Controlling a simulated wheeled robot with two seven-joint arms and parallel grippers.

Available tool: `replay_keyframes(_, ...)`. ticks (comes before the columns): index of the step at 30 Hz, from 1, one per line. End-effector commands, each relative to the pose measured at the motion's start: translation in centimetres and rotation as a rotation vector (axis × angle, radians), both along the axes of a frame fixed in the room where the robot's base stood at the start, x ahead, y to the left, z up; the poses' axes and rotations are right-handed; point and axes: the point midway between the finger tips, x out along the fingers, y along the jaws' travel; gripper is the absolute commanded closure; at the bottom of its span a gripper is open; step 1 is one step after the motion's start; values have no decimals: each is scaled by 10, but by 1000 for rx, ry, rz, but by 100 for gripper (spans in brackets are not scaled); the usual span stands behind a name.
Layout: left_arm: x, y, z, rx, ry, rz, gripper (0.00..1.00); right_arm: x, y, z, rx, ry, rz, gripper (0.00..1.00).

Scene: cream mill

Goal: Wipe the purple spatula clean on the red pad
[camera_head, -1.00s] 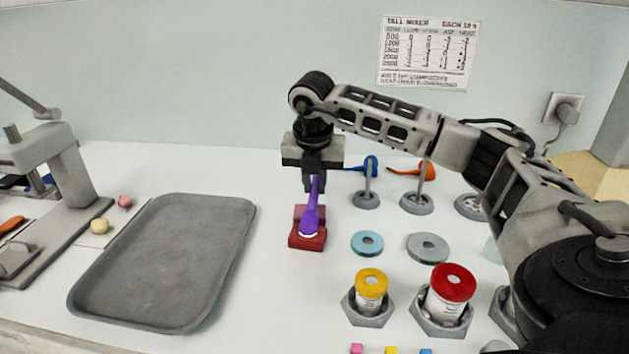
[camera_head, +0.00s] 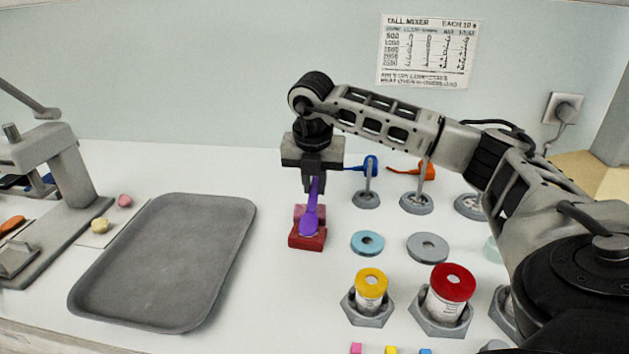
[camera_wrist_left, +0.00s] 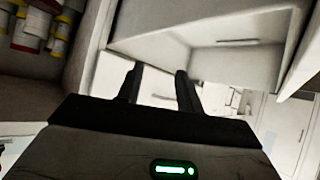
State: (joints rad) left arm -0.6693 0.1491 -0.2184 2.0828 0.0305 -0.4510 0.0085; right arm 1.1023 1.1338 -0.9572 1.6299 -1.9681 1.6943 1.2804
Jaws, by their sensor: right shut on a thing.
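The red pad (camera_head: 307,241) lies on the white counter right of the grey tray, with a darker, pinkish part at its back. My right gripper (camera_head: 314,185) is above it, pointing down and shut on the purple spatula (camera_head: 311,214). The spatula hangs steeply with its broad end down, over or against the pad; I cannot tell whether they touch. My left gripper shows only in the left wrist view (camera_wrist_left: 157,85); its two fingers stand apart with nothing between them, away from the counter things.
The grey tray (camera_head: 85,289) lies to the left. Blue (camera_head: 371,165) and orange (camera_head: 426,170) spatulas rest on stands behind at right. Yellow-lidded (camera_head: 371,283) and red-lidded (camera_head: 452,284) jars stand in hexagonal holders at front right. Counter between tray and pad is clear.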

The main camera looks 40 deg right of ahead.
Motion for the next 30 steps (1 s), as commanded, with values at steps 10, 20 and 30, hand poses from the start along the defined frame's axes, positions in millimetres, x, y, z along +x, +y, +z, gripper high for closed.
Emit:
replay_keyframes(10,1,-1,14,-1,-2,1,64,0,0,17,0,0,0,100)
replay_keyframes(20,0,0,31,-1,-1,1,64,0,0,40,1,-1,0,100)
replay_keyframes(30,0,0,47,-1,-1,1,64,0,0,61,0,0,0,100)
